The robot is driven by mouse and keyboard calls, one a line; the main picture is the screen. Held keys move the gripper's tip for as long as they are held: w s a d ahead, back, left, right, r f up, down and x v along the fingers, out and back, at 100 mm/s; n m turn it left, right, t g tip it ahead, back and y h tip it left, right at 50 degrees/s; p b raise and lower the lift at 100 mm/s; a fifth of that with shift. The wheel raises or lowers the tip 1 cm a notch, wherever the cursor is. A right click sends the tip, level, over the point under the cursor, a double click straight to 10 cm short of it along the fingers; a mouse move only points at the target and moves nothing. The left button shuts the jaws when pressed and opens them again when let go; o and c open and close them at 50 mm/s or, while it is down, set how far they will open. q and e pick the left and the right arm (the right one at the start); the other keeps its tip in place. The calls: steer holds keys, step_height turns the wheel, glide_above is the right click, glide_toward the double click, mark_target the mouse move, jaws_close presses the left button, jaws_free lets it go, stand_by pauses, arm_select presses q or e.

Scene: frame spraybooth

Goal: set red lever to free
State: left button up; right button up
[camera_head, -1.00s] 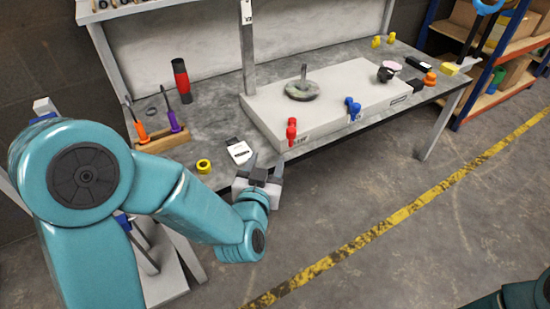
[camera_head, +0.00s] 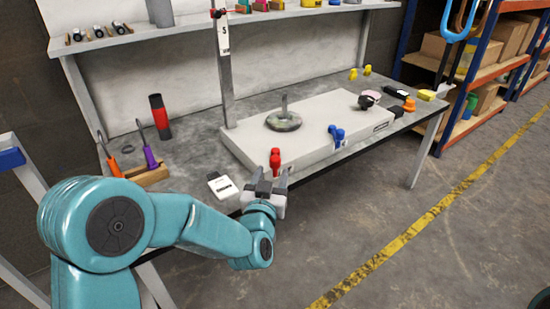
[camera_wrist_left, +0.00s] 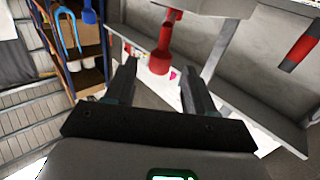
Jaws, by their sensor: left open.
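The red lever (camera_head: 275,160) stands on the near edge of the pale grey box (camera_head: 305,133) on the workbench. In the left wrist view the red lever (camera_wrist_left: 161,55) appears beyond and between my fingers, apart from them. My left gripper (camera_head: 268,178) is open just in front of the red lever, at the bench's front edge. It also shows open and empty in the left wrist view (camera_wrist_left: 158,88). A label near the lever is too small to read. My right gripper is not seen.
A blue lever (camera_head: 336,135) is on the same box, right of the red one. A white card (camera_head: 222,187) lies left of my gripper. A tool holder with orange and purple handles (camera_head: 150,157) and a red-black cylinder (camera_head: 160,117) stand further left. The floor in front is clear.

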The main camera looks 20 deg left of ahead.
mark_target(274, 168)
arm_select(q)
steer(key=w, duration=0.3)
steer(key=w+p, duration=0.1)
steer(key=w, duration=0.1)
steer(key=shift+a, duration=0.35)
steer(key=shift+c, duration=0.3)
jaws_close()
